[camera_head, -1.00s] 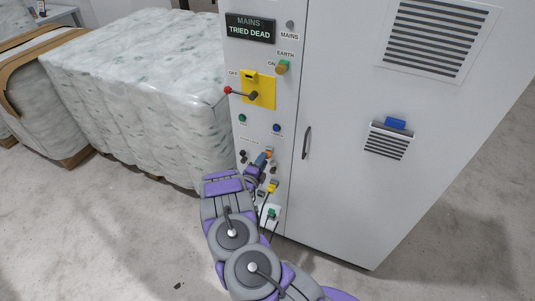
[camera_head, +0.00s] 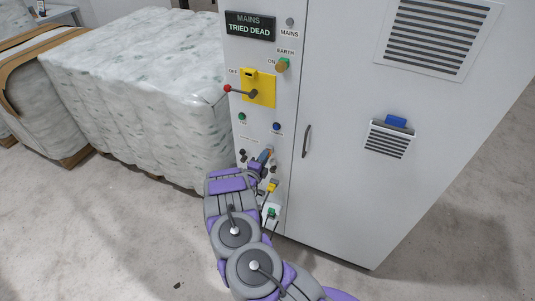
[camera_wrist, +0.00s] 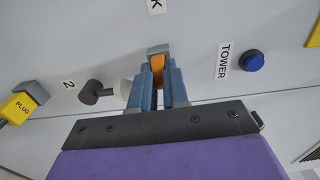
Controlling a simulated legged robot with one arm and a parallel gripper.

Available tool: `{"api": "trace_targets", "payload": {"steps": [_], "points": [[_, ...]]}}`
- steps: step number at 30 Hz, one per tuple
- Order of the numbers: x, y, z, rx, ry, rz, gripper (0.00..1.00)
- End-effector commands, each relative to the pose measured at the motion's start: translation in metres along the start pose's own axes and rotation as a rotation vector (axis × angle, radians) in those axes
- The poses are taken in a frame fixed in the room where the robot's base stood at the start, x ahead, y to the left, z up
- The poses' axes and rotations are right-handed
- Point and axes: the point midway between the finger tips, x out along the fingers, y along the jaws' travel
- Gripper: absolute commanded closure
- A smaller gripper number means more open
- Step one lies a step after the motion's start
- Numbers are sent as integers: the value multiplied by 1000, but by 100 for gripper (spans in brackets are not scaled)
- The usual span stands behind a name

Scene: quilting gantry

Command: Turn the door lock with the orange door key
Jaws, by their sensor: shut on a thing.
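My gripper (camera_head: 264,156) is at the lower part of the cabinet's control panel, with blue fingers pointing at the panel face. In the wrist view my gripper (camera_wrist: 157,80) is shut on the orange door key (camera_wrist: 157,67), of which a narrow orange strip shows between the fingers. A small grey metal piece sits just beyond the fingertips, against or close to the panel; I cannot tell whether it is the lock or part of the key. The door lock is not clearly visible, and the key's fit in it is hidden.
The cabinet door (camera_head: 350,190) has a dark handle (camera_head: 306,142). The panel carries a yellow isolator plate with a red-tipped lever (camera_head: 228,89). A blue TOWER button (camera_wrist: 253,61), a dark knob marked 2 (camera_wrist: 92,92) and a yellow PLUG (camera_wrist: 20,107) flank my gripper. A wrapped stack (camera_head: 150,90) stands left.

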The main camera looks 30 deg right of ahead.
Motion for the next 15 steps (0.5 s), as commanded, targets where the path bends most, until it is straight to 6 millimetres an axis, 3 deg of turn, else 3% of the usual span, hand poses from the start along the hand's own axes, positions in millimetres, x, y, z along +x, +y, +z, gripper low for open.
{"api": "trace_targets", "payload": {"steps": [5, 15], "points": [[0, 1, 0, -20, -1, 3, 100], [0, 1, 0, -319, 1, 3, 100]]}}
